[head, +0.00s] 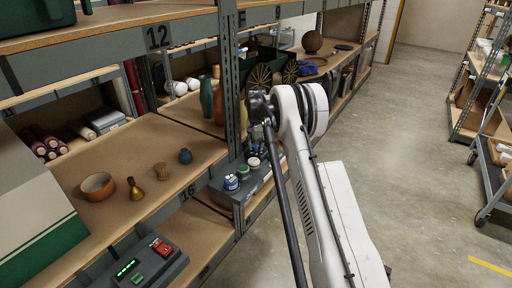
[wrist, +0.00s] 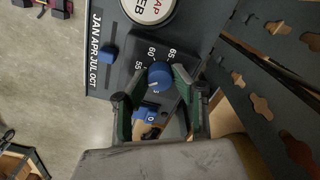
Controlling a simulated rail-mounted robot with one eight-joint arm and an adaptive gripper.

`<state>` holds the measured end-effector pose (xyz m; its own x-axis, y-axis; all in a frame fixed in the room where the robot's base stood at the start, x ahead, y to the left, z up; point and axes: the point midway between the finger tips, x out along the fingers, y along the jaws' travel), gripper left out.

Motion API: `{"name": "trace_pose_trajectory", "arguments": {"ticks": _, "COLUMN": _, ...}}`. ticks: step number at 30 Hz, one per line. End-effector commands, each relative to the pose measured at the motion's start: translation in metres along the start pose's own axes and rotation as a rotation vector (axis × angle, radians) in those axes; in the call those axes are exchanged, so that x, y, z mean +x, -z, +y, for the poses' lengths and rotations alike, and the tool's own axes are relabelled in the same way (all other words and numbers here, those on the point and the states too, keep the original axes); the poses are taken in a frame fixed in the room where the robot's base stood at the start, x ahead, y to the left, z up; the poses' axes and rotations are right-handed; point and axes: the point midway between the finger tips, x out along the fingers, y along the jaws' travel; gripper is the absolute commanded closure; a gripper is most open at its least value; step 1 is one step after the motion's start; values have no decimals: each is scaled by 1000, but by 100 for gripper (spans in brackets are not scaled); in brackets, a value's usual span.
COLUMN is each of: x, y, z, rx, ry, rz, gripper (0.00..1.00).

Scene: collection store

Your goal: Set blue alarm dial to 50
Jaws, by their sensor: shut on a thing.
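In the wrist view, the blue alarm dial (wrist: 160,72) is a round knob on a dark panel with white scale marks; 55, 60 and 65 are readable around it. My gripper (wrist: 159,82) has its green and black fingers on either side of the dial, shut on it. A small light mark shows on the dial, but I cannot tell which value it points to. The lower part of the scale is partly hidden by the fingers. In the head view the dial and my gripper's fingers cannot be made out.
A blue slider (wrist: 108,54) sits beside month labels on the panel, near a round white label (wrist: 147,8). A slotted shelf upright (wrist: 265,85) stands close on the right.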

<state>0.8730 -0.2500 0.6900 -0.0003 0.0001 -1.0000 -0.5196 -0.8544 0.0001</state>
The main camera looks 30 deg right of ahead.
Motion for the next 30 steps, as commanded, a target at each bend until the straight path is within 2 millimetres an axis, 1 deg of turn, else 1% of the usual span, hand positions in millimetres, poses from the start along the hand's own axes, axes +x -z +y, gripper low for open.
{"name": "trace_pose_trajectory", "arguments": {"ticks": 3, "x": 0, "y": 0, "z": 0, "rx": -65, "ry": 0, "rz": 0, "gripper": 100}}
{"name": "trace_pose_trajectory", "arguments": {"ticks": 10, "x": 0, "y": 0, "z": 0, "rx": -147, "ry": 0, "rz": 0, "gripper": 100}}
{"name": "trace_pose_trajectory", "arguments": {"ticks": 26, "x": 0, "y": 0, "z": 0, "rx": -174, "ry": 0, "rz": 1, "gripper": 100}}
{"name": "trace_pose_trajectory", "arguments": {"ticks": 27, "x": 0, "y": 0, "z": 0, "rx": -174, "ry": 0, "rz": 1, "gripper": 74}}
{"name": "trace_pose_trajectory", "arguments": {"ticks": 30, "x": 0, "y": 0, "z": 0, "rx": -174, "ry": 0, "rz": 1, "gripper": 60}}
